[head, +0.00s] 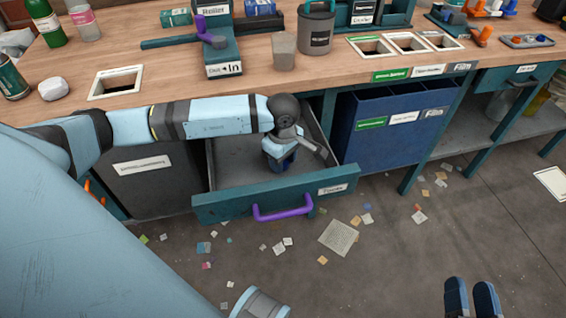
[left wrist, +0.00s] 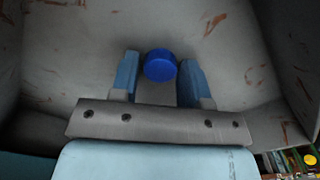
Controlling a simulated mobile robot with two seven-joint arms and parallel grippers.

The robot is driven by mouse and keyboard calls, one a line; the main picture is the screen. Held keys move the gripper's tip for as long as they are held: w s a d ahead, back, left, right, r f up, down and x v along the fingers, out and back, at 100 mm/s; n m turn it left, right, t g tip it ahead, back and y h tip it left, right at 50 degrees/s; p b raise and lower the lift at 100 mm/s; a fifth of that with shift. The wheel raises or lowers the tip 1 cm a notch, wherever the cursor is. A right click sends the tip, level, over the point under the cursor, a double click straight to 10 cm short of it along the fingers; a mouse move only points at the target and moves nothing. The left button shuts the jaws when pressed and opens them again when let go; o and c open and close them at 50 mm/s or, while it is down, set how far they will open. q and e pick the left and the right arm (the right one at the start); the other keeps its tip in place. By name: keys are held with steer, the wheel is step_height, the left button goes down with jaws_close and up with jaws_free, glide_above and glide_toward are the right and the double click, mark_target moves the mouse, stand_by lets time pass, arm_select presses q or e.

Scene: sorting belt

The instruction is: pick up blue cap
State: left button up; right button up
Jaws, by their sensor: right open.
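The blue cap (left wrist: 160,65) is round and lies on the pale, scuffed drawer floor in the left wrist view. My left gripper (left wrist: 158,72) is over it, with its two light-blue fingers apart, one on each side of the cap near the tips. A thin gap shows on the left; I cannot tell if the right finger touches. In the head view my left gripper (head: 281,163) reaches down into the open drawer (head: 276,196), and the cap is hidden there. My right gripper (head: 471,298) is open and empty over the floor at the bottom right.
The drawer has a purple handle (head: 283,210). A blue bin (head: 392,137) stands right of it under the wooden bench (head: 250,84). A grey cup (head: 284,52) and a dark pot (head: 316,32) stand on the bench above. Paper scraps litter the floor.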

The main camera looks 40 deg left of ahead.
arm_select(q)
steer(key=c, duration=0.5)
steer(key=shift+c, duration=0.3)
steer(key=shift+r, duration=0.1)
